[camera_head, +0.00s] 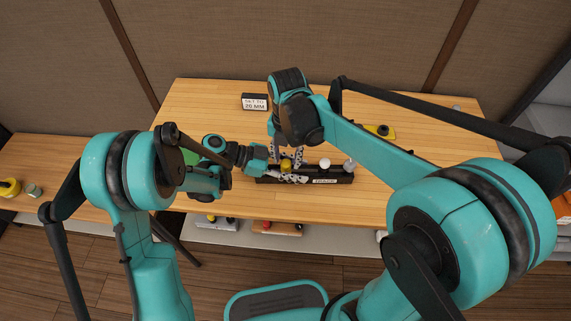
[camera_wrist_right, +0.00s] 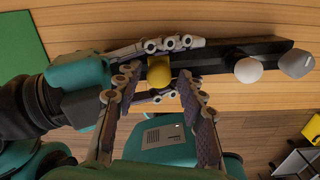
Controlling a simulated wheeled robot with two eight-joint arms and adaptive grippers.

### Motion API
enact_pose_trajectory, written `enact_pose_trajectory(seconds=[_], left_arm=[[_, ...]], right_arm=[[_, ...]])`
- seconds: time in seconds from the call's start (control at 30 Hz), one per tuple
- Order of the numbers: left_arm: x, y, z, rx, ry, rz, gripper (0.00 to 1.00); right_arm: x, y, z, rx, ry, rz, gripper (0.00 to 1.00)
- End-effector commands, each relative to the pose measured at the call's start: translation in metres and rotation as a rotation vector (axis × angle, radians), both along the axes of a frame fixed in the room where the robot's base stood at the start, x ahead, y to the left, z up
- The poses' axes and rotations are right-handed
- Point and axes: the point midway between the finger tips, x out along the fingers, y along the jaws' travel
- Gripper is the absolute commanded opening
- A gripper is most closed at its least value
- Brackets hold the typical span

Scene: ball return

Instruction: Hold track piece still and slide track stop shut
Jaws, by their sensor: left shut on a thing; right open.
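The track piece (camera_head: 340,176) is a long black bar with a white label on its front, lying on the table. It runs across the right wrist view (camera_wrist_right: 215,51). A yellow rounded piece (camera_wrist_right: 159,70) stands on its left part, with a white ball (camera_wrist_right: 248,70) and a grey knob (camera_wrist_right: 296,64) further right. I cannot tell which is the track stop. My left gripper (camera_head: 290,177) comes from the left and is shut on the track piece's left part, one finger on each side. My right gripper (camera_wrist_right: 158,76) points down, open, its fingers on either side of the yellow piece.
The wooden table (camera_head: 225,100) carries a small sign (camera_head: 254,102) at the back and a yellow and black object (camera_head: 380,131) at the right. A green mat (camera_head: 190,148) lies left. A shelf below holds small items (camera_head: 277,228). The back of the table is mostly clear.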

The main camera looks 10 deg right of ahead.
Motion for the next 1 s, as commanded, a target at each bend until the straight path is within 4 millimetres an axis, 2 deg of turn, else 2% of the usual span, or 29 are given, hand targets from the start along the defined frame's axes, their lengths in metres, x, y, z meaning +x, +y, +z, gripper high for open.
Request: enact_pose_trajectory(seconds=[0.2, 0.57, 0.7, 0.77, 1.0], left_arm=[[0.0, 0.0, 0.0, 0.001, 0.0, 0.0, 0.02], [0.0, 0.0, 0.0, 0.001, 0.0, 0.0, 0.02], [0.0, 0.0, 0.0, 0.001, 0.0, 0.0, 0.02], [0.0, 0.0, 0.0, 0.001, 0.0, 0.0, 0.02], [0.0, 0.0, 0.0, -0.001, 0.0, 0.0, 0.02]], right_arm=[[0.0, 0.0, -0.019, 0.0, 0.0, 0.0, 0.4], [0.0, 0.0, -0.024, 0.0, 0.0, 0.0, 0.4], [0.0, 0.0, -0.023, 0.0, 0.0, 0.0, 0.11], [0.0, 0.0, -0.024, 0.0, 0.0, 0.0, 0.09], [-0.001, -0.001, -0.024, 0.0, 0.0, -0.001, 0.08]])
